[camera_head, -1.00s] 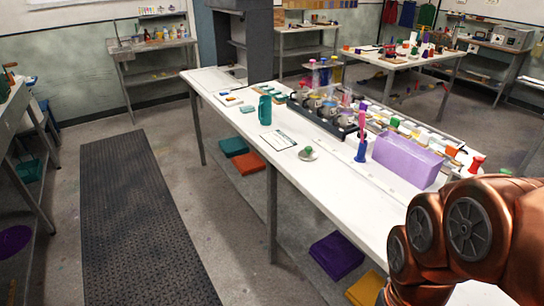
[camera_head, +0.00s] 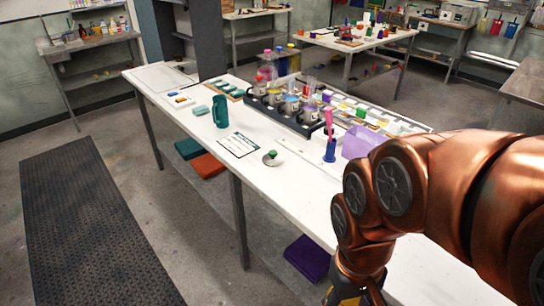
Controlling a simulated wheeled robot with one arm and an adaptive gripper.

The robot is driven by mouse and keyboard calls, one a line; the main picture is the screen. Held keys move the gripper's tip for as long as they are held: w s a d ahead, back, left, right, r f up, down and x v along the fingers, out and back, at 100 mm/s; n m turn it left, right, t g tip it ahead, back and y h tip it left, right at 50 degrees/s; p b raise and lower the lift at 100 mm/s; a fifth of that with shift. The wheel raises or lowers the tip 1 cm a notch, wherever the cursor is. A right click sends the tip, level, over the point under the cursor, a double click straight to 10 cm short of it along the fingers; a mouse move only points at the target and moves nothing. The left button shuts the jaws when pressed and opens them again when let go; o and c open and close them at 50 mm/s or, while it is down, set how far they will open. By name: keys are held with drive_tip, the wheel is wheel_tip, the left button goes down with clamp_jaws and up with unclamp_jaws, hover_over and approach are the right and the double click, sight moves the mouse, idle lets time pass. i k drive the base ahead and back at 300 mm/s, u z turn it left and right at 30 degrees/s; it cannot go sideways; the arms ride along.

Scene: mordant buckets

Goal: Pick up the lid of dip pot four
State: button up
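A small round pale lid with a green knob (camera_head: 271,157) lies on the white table (camera_head: 300,190), near its front edge. Several grey pots (camera_head: 290,106) stand in a row in a long black rack (camera_head: 262,117) behind it, with different coloured tops. I cannot read any number on them, so I cannot tell which is dip pot four. My copper-coloured arm fills the right side and reaches down to the bottom edge. My gripper is out of the picture, so its fingers and anything in them are hidden.
A black floor mat (camera_head: 90,225) lies on open floor at left.

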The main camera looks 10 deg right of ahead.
sight(272, 159)
drive_tip(key=u, duration=0.4)
drive_tip(key=i, duration=0.9)
drive_tip(key=u, duration=0.65)
